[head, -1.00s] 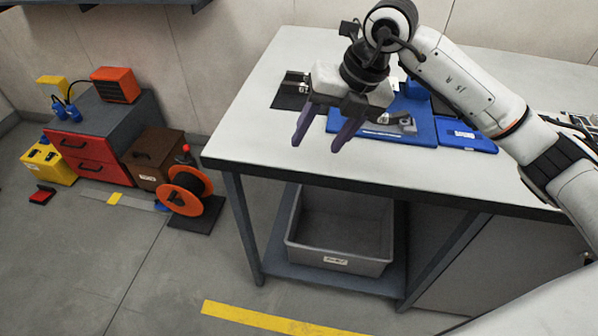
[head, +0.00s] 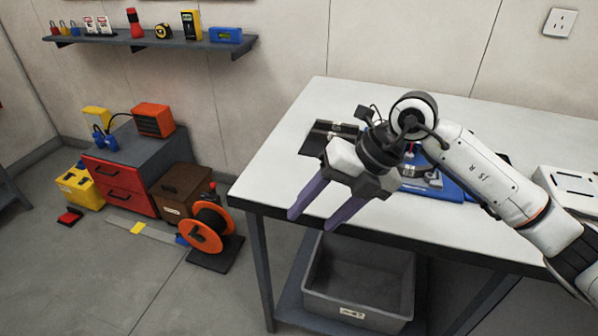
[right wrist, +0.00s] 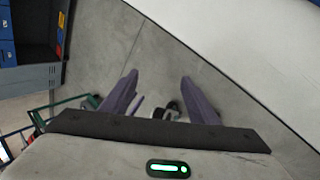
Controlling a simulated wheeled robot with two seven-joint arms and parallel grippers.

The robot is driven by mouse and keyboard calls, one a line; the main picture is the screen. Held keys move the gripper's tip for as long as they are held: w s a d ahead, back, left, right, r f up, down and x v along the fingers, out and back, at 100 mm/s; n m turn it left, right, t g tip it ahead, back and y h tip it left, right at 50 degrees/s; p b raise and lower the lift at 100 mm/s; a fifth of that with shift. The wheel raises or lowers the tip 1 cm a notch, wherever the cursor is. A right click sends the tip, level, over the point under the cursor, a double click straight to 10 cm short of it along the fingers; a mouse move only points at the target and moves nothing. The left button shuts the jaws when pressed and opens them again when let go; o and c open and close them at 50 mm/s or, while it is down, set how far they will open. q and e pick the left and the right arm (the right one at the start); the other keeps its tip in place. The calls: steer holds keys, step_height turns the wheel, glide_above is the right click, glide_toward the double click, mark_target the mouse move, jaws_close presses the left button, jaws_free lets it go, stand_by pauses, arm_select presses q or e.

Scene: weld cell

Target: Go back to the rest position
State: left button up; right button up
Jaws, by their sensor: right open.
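My right gripper (head: 322,214) is open, with its two purple fingers spread and nothing between them. It hangs over the front left edge of the white workbench (head: 289,163) in the head view. In the right wrist view the fingers (right wrist: 160,98) are apart above the grey floor, with the bench edge (right wrist: 262,50) at upper right. My left gripper shows in neither view.
Behind the gripper, a black plate (head: 316,142) and a partly hidden blue tray (head: 447,188) lie on the bench. A grey bin (head: 357,290) stands below. At left are an orange cable reel (head: 207,236), a brown box (head: 173,190) and a red-drawer cabinet (head: 122,186). A wall shelf (head: 150,40) holds small items.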

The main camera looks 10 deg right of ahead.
steer(key=s+a+r+m+y, duration=0.1)
steer(key=s+a+r+y, duration=0.15)
steer(key=a+y, duration=0.4)
steer(key=s+a+r+m+y, duration=0.1)
steer(key=s+a+y, duration=0.35)
steer(key=a, duration=0.35)
steer(key=w+d+f+m+t+h, duration=0.25)
steer(key=w+d+m+t, duration=0.35)
steer(key=m+t, duration=0.85)
steer(key=s+d+f+m+h, duration=0.1)
steer(key=d+f+m+h, duration=0.7)
steer(key=f, duration=0.3)
steer(key=s+d+f+m+g+h, duration=0.1)
steer(key=s+f+m+g, duration=0.3)
steer(key=s+f, duration=0.5)
steer(key=s+d+f+m+g+h, duration=0.2)
steer(key=s+f+m+g+h, duration=0.1)
steer(key=s+f, duration=0.6)
step_height(320, 180, down, 2)
steer(key=shift+d+f+m+g, duration=0.15)
steer(key=shift+d+m+g, duration=0.05)
steer(key=shift+m+g, duration=0.2)
